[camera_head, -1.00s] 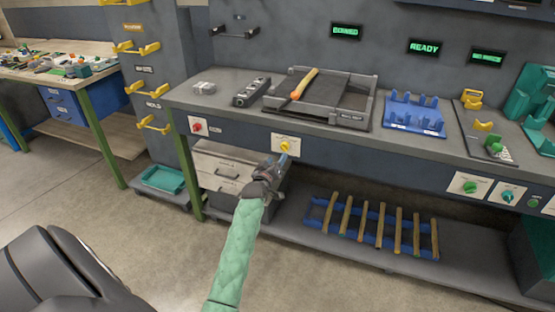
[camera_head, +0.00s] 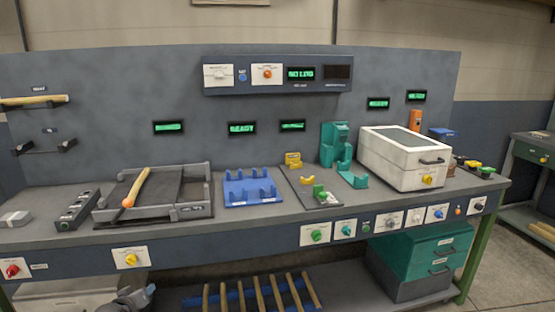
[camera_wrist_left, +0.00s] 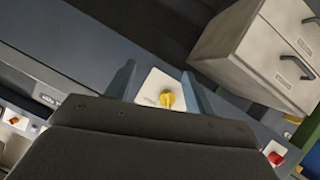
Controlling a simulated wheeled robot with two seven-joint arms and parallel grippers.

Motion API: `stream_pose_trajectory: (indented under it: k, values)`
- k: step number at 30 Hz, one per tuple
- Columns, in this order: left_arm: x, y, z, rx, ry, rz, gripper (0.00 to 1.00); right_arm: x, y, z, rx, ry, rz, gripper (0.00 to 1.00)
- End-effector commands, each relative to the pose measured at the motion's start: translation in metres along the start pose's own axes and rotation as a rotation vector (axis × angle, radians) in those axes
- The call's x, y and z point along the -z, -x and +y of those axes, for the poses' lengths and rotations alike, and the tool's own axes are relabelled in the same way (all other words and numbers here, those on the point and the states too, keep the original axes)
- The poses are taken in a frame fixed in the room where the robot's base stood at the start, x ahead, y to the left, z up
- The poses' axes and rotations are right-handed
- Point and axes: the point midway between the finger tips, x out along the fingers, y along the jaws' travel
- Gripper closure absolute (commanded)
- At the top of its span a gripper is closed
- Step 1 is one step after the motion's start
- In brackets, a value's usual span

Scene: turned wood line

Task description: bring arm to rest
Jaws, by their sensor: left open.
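My left gripper (camera_head: 148,291) shows only in part at the bottom edge of the head view, below the yellow knob (camera_head: 131,259) on the bench front. In the left wrist view its two fingers (camera_wrist_left: 160,80) are apart with nothing held between them. The yellow knob (camera_wrist_left: 167,99) on its white plate appears between the fingers there, and the fingers look clear of it. Most of my left arm is out of the head view. My right gripper is in neither view.
The workbench front (camera_head: 270,238) carries several knobs, including a red one (camera_head: 12,270). On top are a dark tray (camera_head: 185,212) with a wooden stick (camera_head: 137,186), a blue rack (camera_head: 250,190) and a white box (camera_head: 400,160). A rack of sticks (camera_head: 262,296) lies below.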

Motion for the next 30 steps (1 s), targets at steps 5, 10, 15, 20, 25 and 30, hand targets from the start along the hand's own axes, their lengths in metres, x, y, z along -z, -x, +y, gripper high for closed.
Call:
stream_pose_trajectory:
  k: [5, 10, 15, 20, 25, 30]
  values:
    - [-0.028, 0.046, 0.062, 0.000, -0.170, -0.204, 0.46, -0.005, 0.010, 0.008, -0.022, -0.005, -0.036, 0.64]
    - [-0.091, 0.116, 0.109, 0.010, -0.326, -0.416, 0.46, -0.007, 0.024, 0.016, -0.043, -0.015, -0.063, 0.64]
    - [-0.155, 0.189, 0.141, 0.002, -0.428, -0.572, 0.46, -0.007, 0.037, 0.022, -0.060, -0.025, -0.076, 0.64]
    - [-0.203, 0.248, 0.163, -0.028, -0.481, -0.657, 0.46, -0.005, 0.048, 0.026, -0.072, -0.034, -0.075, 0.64]
    - [-0.249, 0.303, 0.180, -0.078, -0.507, -0.728, 0.46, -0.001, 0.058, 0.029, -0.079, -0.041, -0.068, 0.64]
    - [-0.301, 0.349, 0.183, -0.113, -0.511, -0.834, 0.46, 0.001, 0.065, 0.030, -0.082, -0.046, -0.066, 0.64]
